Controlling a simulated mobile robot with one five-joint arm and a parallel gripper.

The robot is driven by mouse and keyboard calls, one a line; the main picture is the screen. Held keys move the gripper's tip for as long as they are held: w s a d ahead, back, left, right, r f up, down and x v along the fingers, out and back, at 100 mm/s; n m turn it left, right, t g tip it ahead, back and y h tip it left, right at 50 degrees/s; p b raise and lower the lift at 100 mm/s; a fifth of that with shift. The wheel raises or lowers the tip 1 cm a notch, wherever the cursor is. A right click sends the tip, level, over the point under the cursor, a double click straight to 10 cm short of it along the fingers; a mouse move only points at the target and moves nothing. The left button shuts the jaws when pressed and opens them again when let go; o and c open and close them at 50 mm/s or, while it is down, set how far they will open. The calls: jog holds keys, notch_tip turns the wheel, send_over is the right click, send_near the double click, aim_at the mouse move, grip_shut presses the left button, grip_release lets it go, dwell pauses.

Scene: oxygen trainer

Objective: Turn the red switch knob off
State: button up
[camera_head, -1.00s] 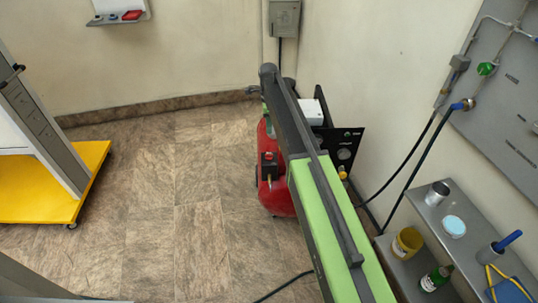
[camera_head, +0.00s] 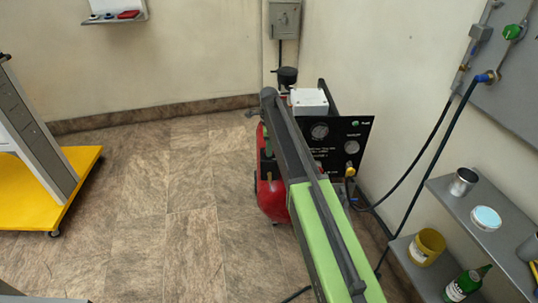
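A red compressor tank (camera_head: 271,196) stands on the floor near the back corner. A black panel (camera_head: 347,140) with gauges and a green mark is attached beside it, with a white box (camera_head: 309,101) above. My green and dark arm crosses in front and covers part of the tank and panel. I cannot make out a red switch knob on the compressor; that part is partly hidden by my arm.
A yellow wheeled base (camera_head: 50,205) stands at left. Grey shelves (camera_head: 440,190) at right hold a yellow cup (camera_head: 427,247), a green bottle (camera_head: 466,285) and cans. Dark hoses run along the right wall. A grey box (camera_head: 284,19) hangs at the back. The floor between is clear.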

grip_shut()
jog(key=shift+n, duration=0.3)
dwell(0.3)
jog(key=n, duration=0.3)
jog(key=shift+n, duration=0.3)
jog(key=n, duration=0.4)
jog(key=shift+n, duration=0.3)
jog(key=n, duration=0.4)
jog(key=shift+n, duration=2.5)
